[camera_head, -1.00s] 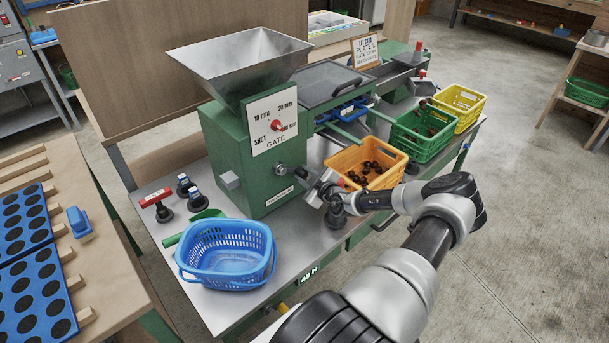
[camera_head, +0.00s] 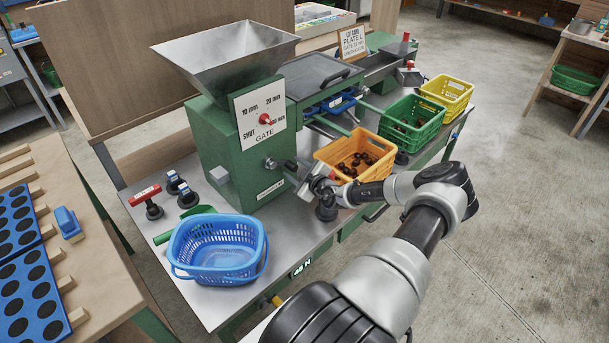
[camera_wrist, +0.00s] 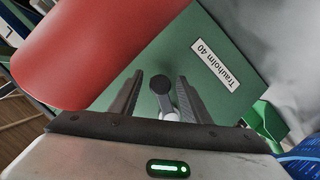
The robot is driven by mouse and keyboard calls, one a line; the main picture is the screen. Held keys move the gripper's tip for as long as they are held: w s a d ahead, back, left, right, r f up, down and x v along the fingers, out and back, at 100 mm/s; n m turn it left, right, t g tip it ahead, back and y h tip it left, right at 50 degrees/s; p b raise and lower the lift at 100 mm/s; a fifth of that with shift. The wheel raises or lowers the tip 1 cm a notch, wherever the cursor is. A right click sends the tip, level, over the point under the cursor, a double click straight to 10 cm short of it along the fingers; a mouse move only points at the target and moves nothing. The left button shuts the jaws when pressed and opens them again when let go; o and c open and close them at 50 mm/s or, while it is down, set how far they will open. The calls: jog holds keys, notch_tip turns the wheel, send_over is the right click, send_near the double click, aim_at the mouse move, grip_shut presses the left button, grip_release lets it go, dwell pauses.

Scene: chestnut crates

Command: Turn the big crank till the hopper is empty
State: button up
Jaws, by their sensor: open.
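The grey metal hopper (camera_head: 225,62) sits on the green machine (camera_head: 232,165). The inner walls that show are bare; its bottom is hidden. The big crank's hub (camera_head: 271,163) is on the machine's front face, and its arm is partly hidden by my gripper (camera_head: 314,184). In the wrist view my gripper (camera_wrist: 160,84) is open, its dark fingers apart on either side of a grey round-ended part (camera_wrist: 160,82). I cannot tell whether they touch it. A large red cylinder (camera_wrist: 100,50), seemingly the crank's grip, lies close to the camera at upper left.
An orange crate (camera_head: 327,157) with several chestnuts stands just right of my gripper. Green (camera_head: 418,137) and yellow (camera_head: 462,98) crates stand beyond it. An empty blue basket (camera_head: 205,222) stands at the bench's front left. The gate dial (camera_head: 265,119) has a red knob.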

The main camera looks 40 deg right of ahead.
jog(key=p+v, duration=0.2)
jog(key=v, duration=1.5)
jog(key=shift+w+f, duration=0.1)
jog(key=shift+f, duration=0.05)
